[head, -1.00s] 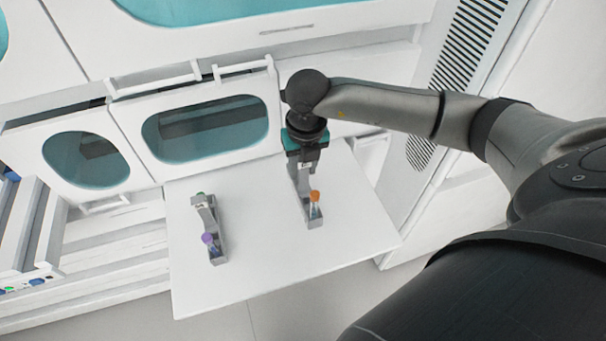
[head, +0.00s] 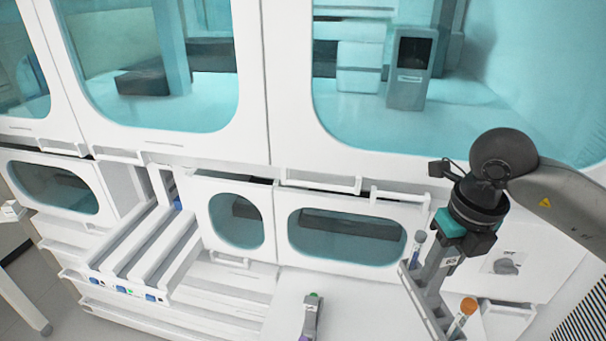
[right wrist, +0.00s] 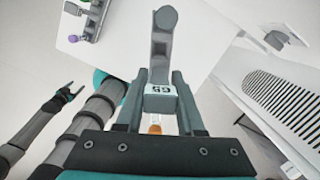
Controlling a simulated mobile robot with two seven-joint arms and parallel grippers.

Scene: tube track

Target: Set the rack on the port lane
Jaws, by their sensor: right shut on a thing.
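My right gripper (head: 441,251) is shut on a grey rack (head: 430,304), held up at the right of the head view. The rack is tilted. I cannot tell which is the port lane. A dark two-pronged part, perhaps my left gripper (right wrist: 70,92), shows small in the right wrist view.
A second rack with a green-capped tube (head: 313,299) stands on the white table (head: 283,312). Cabinet doors with bar handles (head: 322,181) line the back, close to the held rack. Stepped white ledges (head: 225,283) lie between table and lanes.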

